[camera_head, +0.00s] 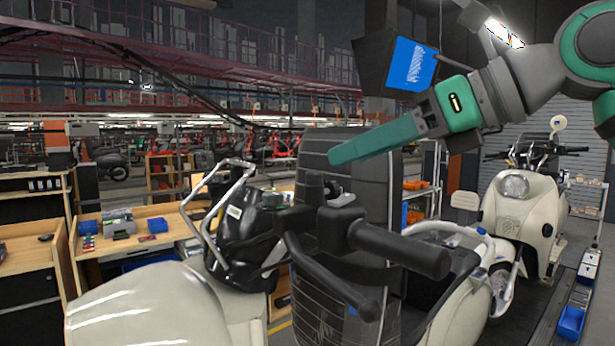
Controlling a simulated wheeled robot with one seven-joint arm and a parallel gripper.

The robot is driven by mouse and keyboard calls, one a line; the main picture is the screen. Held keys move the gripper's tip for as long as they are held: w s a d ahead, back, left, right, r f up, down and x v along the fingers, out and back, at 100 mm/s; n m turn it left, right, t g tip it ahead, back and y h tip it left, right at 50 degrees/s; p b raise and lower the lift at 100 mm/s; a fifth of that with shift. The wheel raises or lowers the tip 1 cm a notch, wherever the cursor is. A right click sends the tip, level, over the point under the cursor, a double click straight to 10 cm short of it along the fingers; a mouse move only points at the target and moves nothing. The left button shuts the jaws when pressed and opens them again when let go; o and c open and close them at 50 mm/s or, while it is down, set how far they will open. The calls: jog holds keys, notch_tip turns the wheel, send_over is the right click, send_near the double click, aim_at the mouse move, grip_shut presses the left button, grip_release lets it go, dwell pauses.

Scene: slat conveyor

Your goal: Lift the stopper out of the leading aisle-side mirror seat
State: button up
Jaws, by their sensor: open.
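My gripper (338,153) reaches in from the upper right, pointing left and slightly down. Its long teal fingers show side-on, one largely behind the other, so the gap between them is hard to see. A second small dark green cap (271,199) shows farther left on the same handlebar area.
The black handlebar grip (405,250) juts toward the lower right. Another cream scooter (515,215) stands at right. A wooden workbench (140,225) with blue bins is at left.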

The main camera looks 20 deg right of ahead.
aim_at(317, 171)
jog(key=x, duration=0.3)
jog(key=shift+f, duration=0.25)
jog(key=shift+x, duration=2.85)
grip_shut()
